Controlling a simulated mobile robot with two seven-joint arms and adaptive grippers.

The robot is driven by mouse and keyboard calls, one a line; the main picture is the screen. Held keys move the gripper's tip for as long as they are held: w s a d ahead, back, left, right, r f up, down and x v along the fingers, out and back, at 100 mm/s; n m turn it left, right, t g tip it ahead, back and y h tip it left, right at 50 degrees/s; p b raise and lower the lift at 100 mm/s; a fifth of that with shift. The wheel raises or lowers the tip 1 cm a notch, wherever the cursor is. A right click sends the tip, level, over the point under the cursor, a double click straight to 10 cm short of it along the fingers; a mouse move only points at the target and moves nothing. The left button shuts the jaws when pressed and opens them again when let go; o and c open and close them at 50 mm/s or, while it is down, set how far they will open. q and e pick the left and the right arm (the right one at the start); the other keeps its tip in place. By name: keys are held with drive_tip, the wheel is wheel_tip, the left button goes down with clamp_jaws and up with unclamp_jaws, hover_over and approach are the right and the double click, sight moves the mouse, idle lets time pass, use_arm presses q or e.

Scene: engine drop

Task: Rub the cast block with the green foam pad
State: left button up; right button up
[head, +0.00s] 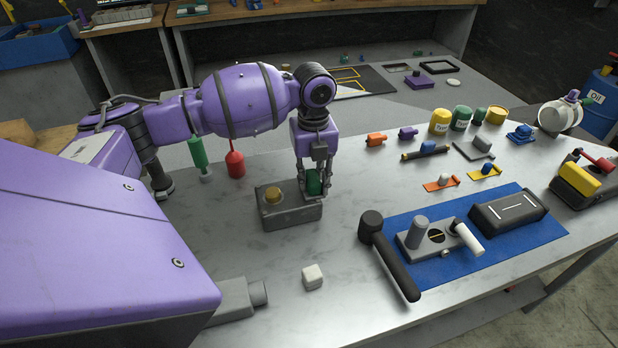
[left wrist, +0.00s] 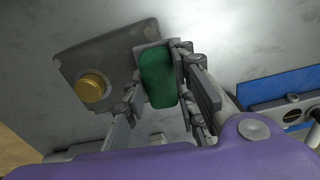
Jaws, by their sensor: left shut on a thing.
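The cast block (head: 291,213) is a dark grey block with a brass-coloured round cap (head: 272,195) on top. It lies on the metal bench, left of the blue mat. My left gripper (head: 313,188) points down over the block's right end and is shut on the green foam pad (head: 314,181). In the left wrist view, the pad (left wrist: 157,77) sits between the fingers, over the edge of the block (left wrist: 85,55). Whether the pad touches the block is hard to tell. My right gripper does not show.
A blue mat (head: 408,280) with a black mallet (head: 388,255) and grey parts lies to the right. Several cans stand farther back.

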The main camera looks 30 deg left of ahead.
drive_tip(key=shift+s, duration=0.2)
use_arm(q)
drive_tip(key=shift+r+p, duration=0.5)
drive_tip(key=shift+r, duration=0.95)
wheel_tip(320, 180, up, 2)
drive_tip(key=shift+r, duration=1)
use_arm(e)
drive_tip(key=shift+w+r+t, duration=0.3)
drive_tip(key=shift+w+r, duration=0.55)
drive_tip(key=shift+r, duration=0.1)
use_arm(q)
drive_tip(key=shift+r, duration=0.1)
